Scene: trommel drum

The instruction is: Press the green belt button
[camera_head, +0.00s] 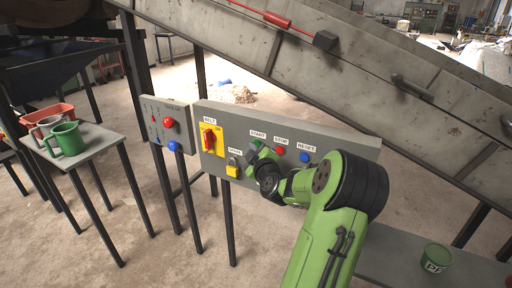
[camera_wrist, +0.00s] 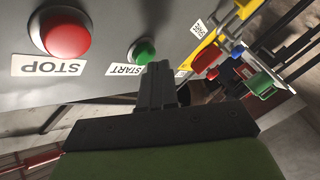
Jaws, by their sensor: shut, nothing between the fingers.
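The green button (camera_wrist: 143,52), labelled START, is on the grey control panel (camera_head: 340,147). In the wrist view the panel's labels appear upside down. My gripper (camera_wrist: 158,72) is shut and empty. Its fingertips are close by the green button and overlap its lower right edge in the wrist view. I cannot tell whether they touch it. In the head view my gripper (camera_head: 254,155) is at the panel just below the START label, and the green button is mostly hidden there.
The red STOP button (camera_head: 280,150) and blue RESET button (camera_head: 305,157) are to the right. A red BELT switch (camera_head: 209,138) on yellow and a yellow padlock-like part (camera_head: 233,168) are left. A smaller panel (camera_head: 156,122) stands further left, beside a table (camera_head: 95,150) with mugs.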

